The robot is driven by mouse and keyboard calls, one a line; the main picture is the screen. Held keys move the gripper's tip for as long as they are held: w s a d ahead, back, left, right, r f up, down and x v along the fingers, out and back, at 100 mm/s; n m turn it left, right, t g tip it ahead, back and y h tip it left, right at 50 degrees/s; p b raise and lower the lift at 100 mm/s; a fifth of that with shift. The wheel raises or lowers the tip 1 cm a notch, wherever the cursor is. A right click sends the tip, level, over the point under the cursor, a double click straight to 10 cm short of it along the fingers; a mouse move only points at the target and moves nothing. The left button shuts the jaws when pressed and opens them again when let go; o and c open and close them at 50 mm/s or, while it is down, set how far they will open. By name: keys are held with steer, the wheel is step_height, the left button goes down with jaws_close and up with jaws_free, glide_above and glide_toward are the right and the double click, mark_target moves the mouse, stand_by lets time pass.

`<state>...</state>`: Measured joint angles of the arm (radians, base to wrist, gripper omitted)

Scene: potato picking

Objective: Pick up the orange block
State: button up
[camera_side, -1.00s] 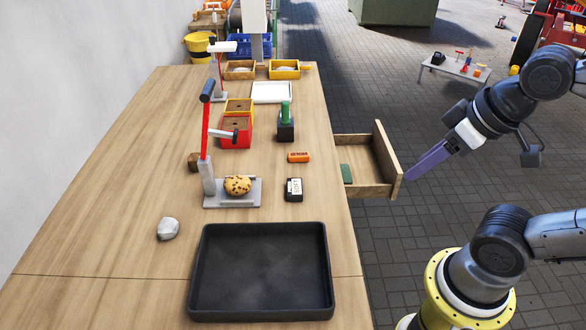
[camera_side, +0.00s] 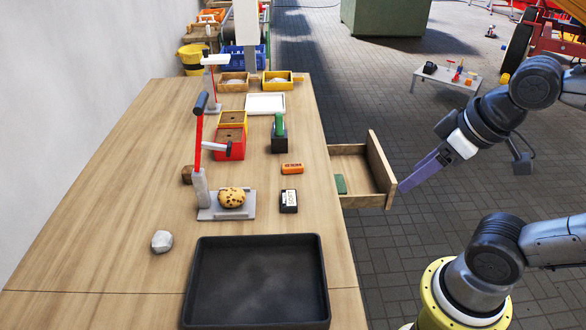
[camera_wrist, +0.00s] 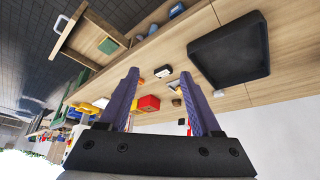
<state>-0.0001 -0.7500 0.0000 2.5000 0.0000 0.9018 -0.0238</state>
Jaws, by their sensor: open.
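The orange block (camera_side: 292,168) lies flat on the wooden table, with dark lettering on its side. It is just behind a black-and-white block (camera_side: 289,201) and left of the open drawer. My gripper (camera_side: 402,188) is off the table to the right, beside the drawer's front, well apart from the orange block. In the wrist view its two purple fingers (camera_wrist: 160,77) stand apart with nothing held between them.
The open drawer (camera_side: 381,169) juts from the table's right edge, between my gripper and the block, with a green block (camera_side: 340,184) inside. A black tray (camera_side: 190,290) is in front. A potato (camera_side: 231,197) on a stand and a green-handled tool (camera_side: 279,130) are near.

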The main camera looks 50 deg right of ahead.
steer(key=w+r+n, duration=0.6)
steer(key=w+r, duration=0.4)
steer(key=n+g, duration=0.3)
steer(key=g, duration=0.3)
glide_above(288, 165)
step_height(288, 165, down, 25)
steer(key=shift+s+r, duration=0.1)
steer(key=shift+s, duration=0.05)
steer(key=shift+f, duration=3)
